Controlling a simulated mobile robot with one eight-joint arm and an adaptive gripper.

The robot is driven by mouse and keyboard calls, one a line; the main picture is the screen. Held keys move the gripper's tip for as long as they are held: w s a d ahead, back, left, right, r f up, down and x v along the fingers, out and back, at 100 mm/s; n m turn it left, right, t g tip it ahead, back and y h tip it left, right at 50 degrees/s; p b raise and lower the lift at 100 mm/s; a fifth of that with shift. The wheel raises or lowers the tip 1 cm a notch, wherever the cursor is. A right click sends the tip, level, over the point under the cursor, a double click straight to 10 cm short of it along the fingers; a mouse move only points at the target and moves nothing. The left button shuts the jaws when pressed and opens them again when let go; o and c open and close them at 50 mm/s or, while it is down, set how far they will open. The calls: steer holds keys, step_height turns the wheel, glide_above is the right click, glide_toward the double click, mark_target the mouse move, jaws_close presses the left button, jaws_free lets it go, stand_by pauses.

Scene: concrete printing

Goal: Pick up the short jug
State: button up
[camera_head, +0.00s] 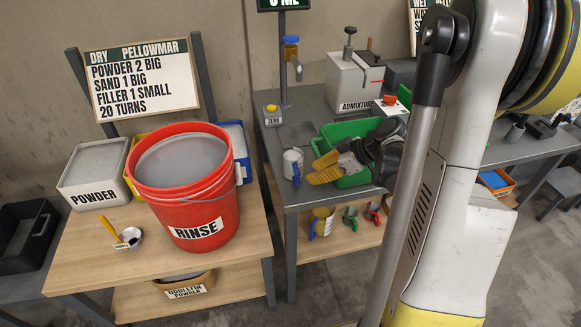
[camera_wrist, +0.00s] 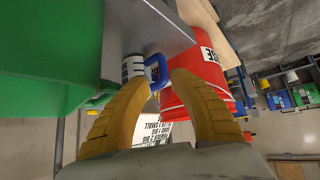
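A short pale jug (camera_head: 292,163) with a blue handle stands upright on the grey table, left of the green crate. In the wrist view the jug (camera_wrist: 132,67) shows sideways, with its blue handle (camera_wrist: 156,68) ahead of the gap between my fingertips. My gripper (camera_head: 316,170) has yellow fingers, spread apart and empty, just right of the jug and in front of the green crate. In the wrist view my gripper (camera_wrist: 157,80) is open towards the handle. I cannot tell whether a fingertip touches the jug.
The green crate (camera_head: 335,132) stands close behind my fingers. A red rinse bucket (camera_head: 216,207) stands on the wooden table to the left. Coloured-handled jugs, including a yellow one (camera_head: 322,222), stand on the shelf below.

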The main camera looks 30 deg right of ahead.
mark_target(297, 183)
steer(key=b+x, duration=0.3)
steer(key=x, duration=0.4)
steer(key=shift+a+f, duration=0.3)
steer(key=shift+r, duration=0.15)
jaws_close()
